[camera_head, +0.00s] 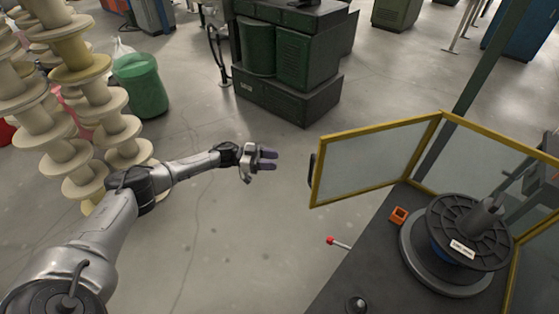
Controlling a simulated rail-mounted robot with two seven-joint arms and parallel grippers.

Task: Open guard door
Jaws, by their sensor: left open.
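The guard door (375,161) is a clear panel in a yellow frame. It stands swung out to the left from a dark post, at an angle to the other yellow-framed panel. A dark handle (312,170) sits on its left edge. My left gripper (270,160) is open and empty, a little left of the handle and apart from it. My right gripper is not in view.
A black spool (468,238) sits on a round base on the dark machine table (372,262). A small orange block (398,215) lies beside it. A red-tipped lever (331,240) sticks out at the table's left edge. Stacks of cream spools (100,125) stand at left.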

